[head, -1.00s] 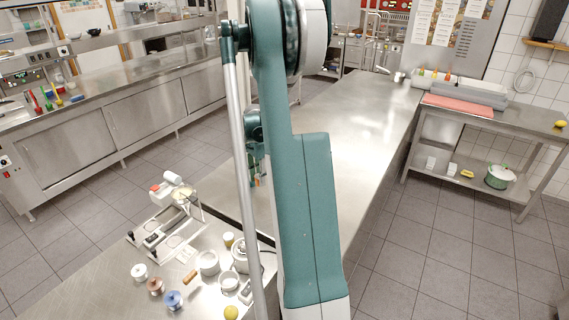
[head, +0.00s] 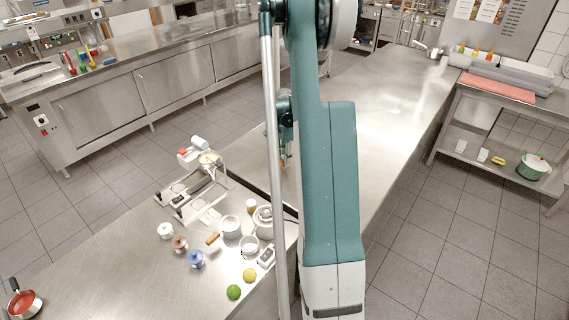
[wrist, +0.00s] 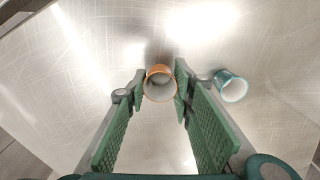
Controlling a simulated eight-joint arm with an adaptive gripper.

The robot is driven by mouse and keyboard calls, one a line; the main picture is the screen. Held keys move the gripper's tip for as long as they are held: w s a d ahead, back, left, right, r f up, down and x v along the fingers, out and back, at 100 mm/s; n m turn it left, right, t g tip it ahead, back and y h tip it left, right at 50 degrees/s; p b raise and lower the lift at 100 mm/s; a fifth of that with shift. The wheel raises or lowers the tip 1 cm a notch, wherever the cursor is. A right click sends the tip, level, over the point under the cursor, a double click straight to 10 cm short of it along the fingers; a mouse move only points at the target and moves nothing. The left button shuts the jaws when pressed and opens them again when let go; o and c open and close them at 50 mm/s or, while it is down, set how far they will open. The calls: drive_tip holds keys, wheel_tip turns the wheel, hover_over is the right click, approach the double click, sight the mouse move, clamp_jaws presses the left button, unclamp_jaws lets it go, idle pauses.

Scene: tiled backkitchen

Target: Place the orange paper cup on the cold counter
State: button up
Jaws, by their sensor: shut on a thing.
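The orange paper cup (wrist: 160,84) is between the two green finger pads of my gripper (wrist: 160,88) in the wrist view. The pads press on it from both sides, and its open mouth faces the camera. Bare shiny steel surrounds it; I cannot tell how far the cup is above that surface. In the head view my arm hides most of the gripper, and only a small orange patch (head: 283,161) shows beside it, over the long steel counter (head: 385,110). I cannot tell which surface is the cold counter.
A teal cup (wrist: 231,86) is just right of my gripper in the wrist view. In the head view, pots, spools, a lemon (head: 249,275) and a lime (head: 233,292) crowd the near worktop. A red pan (head: 24,302) is at lower left. The long counter's far part is clear.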

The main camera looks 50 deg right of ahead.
drive_tip(key=shift+f, duration=1.2)
drive_tip(key=shift+f, duration=0.1)
drive_tip(key=o, duration=0.9)
wheel_tip(320, 180, up, 12)
drive_tip(key=shift+r, duration=0.15)
idle(0.5)
